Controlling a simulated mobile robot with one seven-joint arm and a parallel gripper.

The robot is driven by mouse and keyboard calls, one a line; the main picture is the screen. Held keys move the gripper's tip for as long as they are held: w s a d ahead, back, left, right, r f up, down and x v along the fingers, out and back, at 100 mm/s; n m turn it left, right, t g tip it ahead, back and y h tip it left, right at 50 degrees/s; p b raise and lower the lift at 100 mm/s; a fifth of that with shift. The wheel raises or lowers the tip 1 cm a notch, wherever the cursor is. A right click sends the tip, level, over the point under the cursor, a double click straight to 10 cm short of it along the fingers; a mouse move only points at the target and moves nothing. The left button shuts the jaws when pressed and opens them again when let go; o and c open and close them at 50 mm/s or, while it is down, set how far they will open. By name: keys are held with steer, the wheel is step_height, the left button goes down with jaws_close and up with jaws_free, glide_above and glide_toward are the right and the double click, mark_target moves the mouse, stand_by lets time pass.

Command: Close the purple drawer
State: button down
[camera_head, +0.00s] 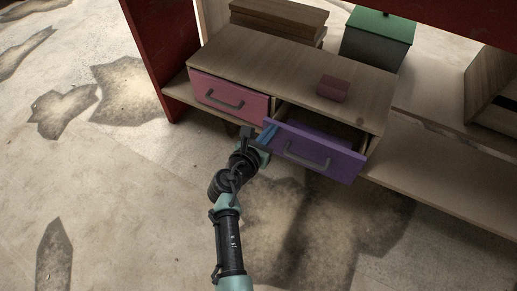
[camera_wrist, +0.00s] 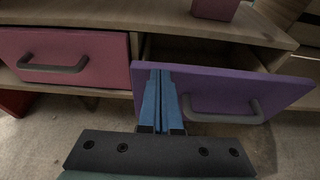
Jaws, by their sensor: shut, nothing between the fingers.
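The purple drawer (camera_head: 313,152) stands pulled out of the wooden cabinet, with its dark handle (camera_head: 307,155) on the front and its inside showing behind the panel. The drawer also shows in the wrist view (camera_wrist: 221,93), open at the right. My gripper (camera_head: 268,130) is at the left end of the purple front. In the wrist view its blue fingers (camera_wrist: 161,92) are shut together with nothing between them, and they overlap the left edge of the purple panel. I cannot tell whether they touch it.
The pink drawer (camera_head: 229,95) beside it on the left is shut. A small reddish block (camera_head: 333,88) lies on the cabinet top (camera_head: 275,58). A green-lidded box (camera_head: 379,38) and wooden boards (camera_head: 278,17) stand behind. The floor in front is clear.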

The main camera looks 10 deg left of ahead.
steer(key=w+d+b, duration=0.2)
steer(key=w, duration=0.5)
steer(key=shift+w+d+r, duration=0.15)
steer(key=shift+w+d, duration=0.1)
steer(key=shift+w, duration=0.05)
steer(key=shift+r, duration=0.1)
